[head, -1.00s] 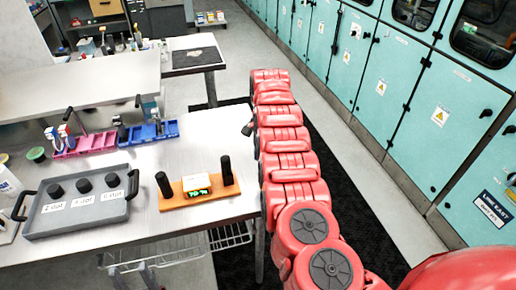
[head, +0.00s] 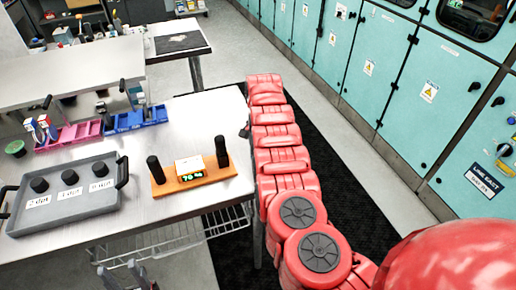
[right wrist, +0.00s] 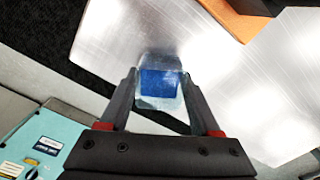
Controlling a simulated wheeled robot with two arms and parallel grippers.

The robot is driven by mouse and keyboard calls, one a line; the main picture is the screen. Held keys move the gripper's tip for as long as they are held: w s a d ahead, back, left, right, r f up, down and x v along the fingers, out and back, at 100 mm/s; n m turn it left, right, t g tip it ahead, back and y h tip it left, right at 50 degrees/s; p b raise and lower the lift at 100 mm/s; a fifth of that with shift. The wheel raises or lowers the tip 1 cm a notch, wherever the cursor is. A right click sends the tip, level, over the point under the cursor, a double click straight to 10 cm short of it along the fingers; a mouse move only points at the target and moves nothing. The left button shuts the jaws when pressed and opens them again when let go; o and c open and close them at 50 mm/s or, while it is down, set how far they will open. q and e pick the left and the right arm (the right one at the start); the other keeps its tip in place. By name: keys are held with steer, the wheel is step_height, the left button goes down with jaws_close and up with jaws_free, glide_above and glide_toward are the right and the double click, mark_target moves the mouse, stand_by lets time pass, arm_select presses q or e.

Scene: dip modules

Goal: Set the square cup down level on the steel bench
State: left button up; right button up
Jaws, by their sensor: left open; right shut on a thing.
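The square cup (right wrist: 160,84) is clear with blue contents. It shows between my right gripper's fingers (right wrist: 162,92) in the right wrist view, and that gripper is shut on it. The cup appears against the steel bench (right wrist: 115,40), close to the bench's edge; I cannot tell whether it touches the top. In the head view my red right arm hides the cup. The steel bench (head: 190,120) fills the left middle there. My left gripper (head: 125,272) is open and empty at the bottom, in front of the bench.
On the bench stand an orange block with two black posts and a green display (head: 192,176), a grey tray with black knobs (head: 70,208), and pink (head: 75,137) and blue (head: 140,119) bins. Teal cabinets (head: 350,60) line the right. Bare bench top lies behind the orange block.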

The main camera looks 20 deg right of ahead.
steer(key=shift+f+b, duration=0.4)
steer(key=shift+f, duration=0.2)
stand_by(0.3)
steer(key=o, duration=1.4)
steer(key=shift+r, duration=0.1)
step_height(320, 180, up, 17)
steer(key=shift+r+b, duration=0.2)
steer(key=shift+b, duration=0.25)
